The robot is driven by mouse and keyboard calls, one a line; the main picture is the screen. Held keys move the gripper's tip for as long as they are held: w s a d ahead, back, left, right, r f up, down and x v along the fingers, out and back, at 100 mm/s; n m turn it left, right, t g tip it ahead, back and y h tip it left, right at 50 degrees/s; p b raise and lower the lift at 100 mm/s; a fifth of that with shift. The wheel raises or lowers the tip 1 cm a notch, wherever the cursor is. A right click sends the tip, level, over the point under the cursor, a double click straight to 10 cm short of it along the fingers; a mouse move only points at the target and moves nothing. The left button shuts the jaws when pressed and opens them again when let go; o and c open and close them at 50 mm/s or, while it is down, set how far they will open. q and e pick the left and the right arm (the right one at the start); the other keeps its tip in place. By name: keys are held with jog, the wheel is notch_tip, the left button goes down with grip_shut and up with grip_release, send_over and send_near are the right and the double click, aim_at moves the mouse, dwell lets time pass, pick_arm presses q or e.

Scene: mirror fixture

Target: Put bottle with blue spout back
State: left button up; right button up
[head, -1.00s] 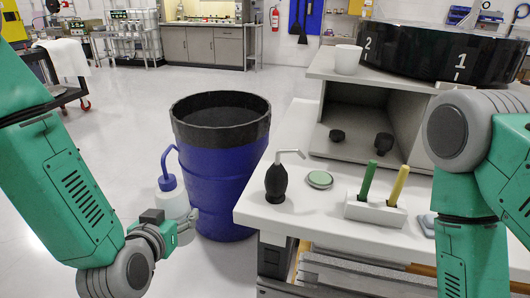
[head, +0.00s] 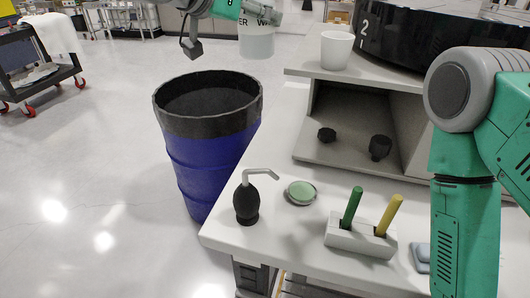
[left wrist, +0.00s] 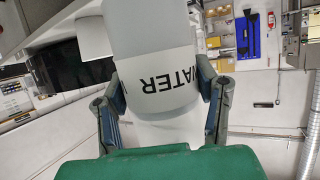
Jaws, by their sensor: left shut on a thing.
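The bottle is a pale, translucent cylinder with a white band of dark WATER lettering. In the head view the bottle (head: 257,44) hangs at the top centre, off the floor, with its upper part cut off by the frame. My left gripper (head: 262,14) is shut around it. In the left wrist view the bottle (left wrist: 150,35) stands between the two fingers of my left gripper (left wrist: 165,97), and its lettering is upside down. The blue spout is out of view in both current views. My right arm shows at the right, but its gripper is out of view.
A blue barrel (head: 205,160) with a black rim stands left of the white bench (head: 290,235). A white cup (head: 336,50) stands on the raised shelf (head: 300,70).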

pick_arm(q)
jog(key=f, duration=0.3)
jog(key=d+f, duration=0.1)
jog(key=f, duration=0.3)
jog(key=d+f+b, duration=0.1)
jog(key=f, duration=0.3)
jog(key=shift+d, duration=0.1)
notch_tip(320, 180, down, 12)
jog(key=a+b, duration=0.1)
jog(key=shift+r, duration=0.2)
jog(key=f, duration=0.4)
jog(key=shift+d+f, duration=0.15)
jog(key=shift+d, duration=0.05)
jog(key=shift+f, duration=0.35)
jog(key=shift+a, duration=0.15)
pick_arm(e)
jog(key=f, duration=0.2)
jog(key=shift+d+f, duration=0.35)
jog(key=shift+d, duration=0.05)
pick_arm(q)
jog(key=o, duration=0.7)
jog(key=shift+o, duration=0.2)
